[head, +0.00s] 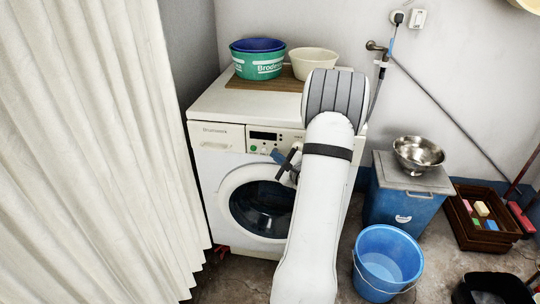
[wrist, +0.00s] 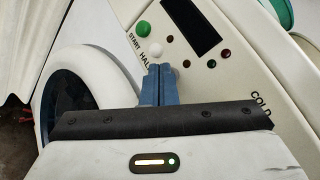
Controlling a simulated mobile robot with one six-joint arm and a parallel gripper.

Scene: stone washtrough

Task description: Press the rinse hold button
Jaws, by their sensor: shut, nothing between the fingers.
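The washing machine (head: 215,165) has a control panel (head: 262,140) on its upper front. The wrist view shows a green button (wrist: 144,28) by the word START, a white button (wrist: 156,50) by a partly legible word, and several small dark red and green dots beside a dark display (wrist: 190,28). I cannot tell which is the rinse hold button. My gripper (wrist: 160,70) is shut and empty, its blue fingertips just below the white button. I cannot tell whether they touch the panel. In the head view my gripper (head: 279,157) is at the panel's lower edge; my arm hides the panel's right part.
The round door (head: 262,205) is below the panel. Basins (head: 257,65) and a cream bowl (head: 313,60) stand on top. A pale curtain (head: 80,150) hangs at left. A blue bucket (head: 385,262) and a blue bin with a steel bowl (head: 418,153) stand at right.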

